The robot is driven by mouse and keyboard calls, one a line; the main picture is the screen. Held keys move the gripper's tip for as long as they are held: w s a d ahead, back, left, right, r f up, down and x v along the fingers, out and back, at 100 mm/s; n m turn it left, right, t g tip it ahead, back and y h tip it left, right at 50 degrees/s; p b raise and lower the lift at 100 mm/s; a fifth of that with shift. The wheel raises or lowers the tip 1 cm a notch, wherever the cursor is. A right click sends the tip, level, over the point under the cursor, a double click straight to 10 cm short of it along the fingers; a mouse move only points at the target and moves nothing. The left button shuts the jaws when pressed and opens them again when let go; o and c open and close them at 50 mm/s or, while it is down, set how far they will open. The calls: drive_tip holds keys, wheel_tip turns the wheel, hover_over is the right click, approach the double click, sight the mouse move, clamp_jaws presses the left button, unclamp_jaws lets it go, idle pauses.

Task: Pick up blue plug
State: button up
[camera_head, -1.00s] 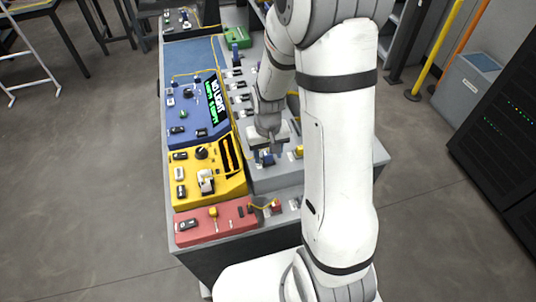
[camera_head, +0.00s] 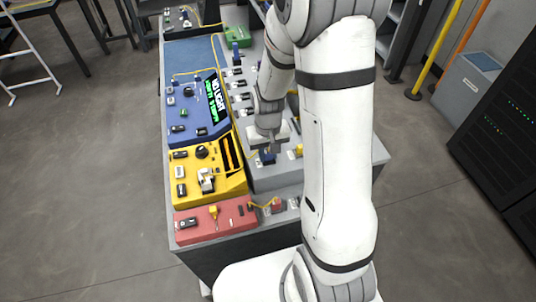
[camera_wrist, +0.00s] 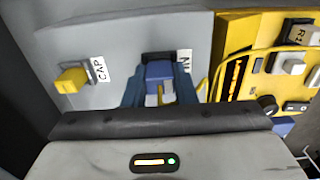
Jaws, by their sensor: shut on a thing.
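A yellow cable runs from the plug. My gripper is shut on the plug. In the head view my gripper (camera_head: 268,150) is over the grey panel, and the blue plug (camera_head: 267,158) shows just below it. I cannot tell whether the plug is still seated in its socket.
A yellow plug by the "CAP" label (camera_wrist: 72,80) is close to the left in the wrist view. The yellow box (camera_head: 205,183), blue box (camera_head: 190,110) and red box (camera_head: 215,225) line the table's left side. Several small connectors stand behind my gripper.

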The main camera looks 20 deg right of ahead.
sight(268, 152)
wheel_tip(268, 152, up, 10)
drive_tip(key=shift+b, duration=0.5)
drive_tip(key=o, duration=0.4)
drive_tip(key=shift+c, duration=0.2)
drive_tip(key=c, duration=0.4)
drive_tip(key=shift+o, duration=0.2)
drive_tip(key=shift+s, duration=0.1)
